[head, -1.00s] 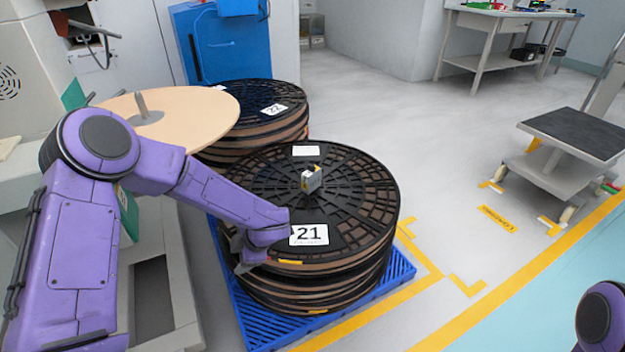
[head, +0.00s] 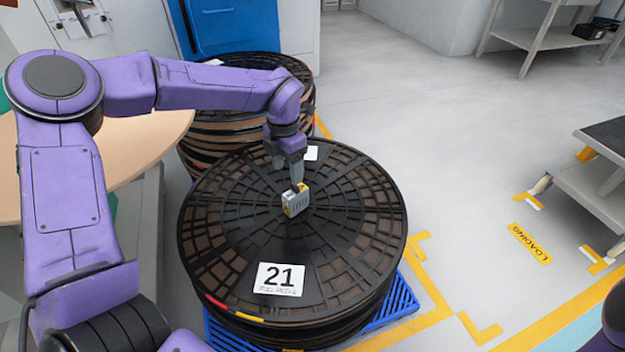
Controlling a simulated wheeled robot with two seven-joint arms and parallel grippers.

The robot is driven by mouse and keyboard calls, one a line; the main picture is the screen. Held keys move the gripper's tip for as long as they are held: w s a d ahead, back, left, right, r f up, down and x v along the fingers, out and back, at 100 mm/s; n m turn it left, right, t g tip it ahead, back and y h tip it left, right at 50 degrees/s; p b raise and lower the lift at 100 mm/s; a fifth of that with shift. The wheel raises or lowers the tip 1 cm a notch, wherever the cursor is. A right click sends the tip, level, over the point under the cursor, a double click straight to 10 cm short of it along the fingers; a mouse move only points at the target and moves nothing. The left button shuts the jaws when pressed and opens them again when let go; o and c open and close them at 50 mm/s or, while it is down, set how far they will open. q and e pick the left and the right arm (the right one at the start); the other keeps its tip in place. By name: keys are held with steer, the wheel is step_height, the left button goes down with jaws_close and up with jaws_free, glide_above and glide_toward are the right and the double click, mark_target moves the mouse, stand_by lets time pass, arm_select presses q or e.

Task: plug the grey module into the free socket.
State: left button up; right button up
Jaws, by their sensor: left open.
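The grey module (head: 296,203), a small block with yellow parts, stands at the centre of the top black reel (head: 245,240) of the stack labelled 21. My left gripper (head: 297,184) points down directly above the module, its fingertips at or very near the module's top. Its jaws are open; whether they straddle the module is hard to tell. My right gripper is out of view; only a purple part of that arm shows at the right edge. I cannot make out a free socket in this view.
The reel stack rests on a blue pallet (head: 401,304). A second reel stack (head: 205,142) stands behind it. A cart (head: 595,185) stands at right by yellow floor marks. The floor between is clear.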

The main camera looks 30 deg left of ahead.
mark_target(295, 191)
arm_select(q)
steer(key=shift+w+f, duration=0.2)
steer(key=shift+w, duration=0.3)
step_height(295, 191, down, 5)
steer(key=shift+r+b, duration=0.1)
steer(key=shift+b, duration=1)
steer(key=f+b, duration=0.1)
steer(key=f, duration=0.1)
steer(key=d+f+b, duration=0.1)
steer(key=f, duration=0.2)
steer(key=shift+w+f+b, duration=0.1)
steer(key=shift+b, duration=0.3)
steer(key=shift+f, duration=0.1)
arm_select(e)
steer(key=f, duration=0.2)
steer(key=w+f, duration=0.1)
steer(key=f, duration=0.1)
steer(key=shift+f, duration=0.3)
arm_select(q)
steer(key=shift+c, duration=0.9)
jaws_close()
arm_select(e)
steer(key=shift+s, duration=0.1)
arm_select(q)
steer(key=shift+r, duration=0.2)
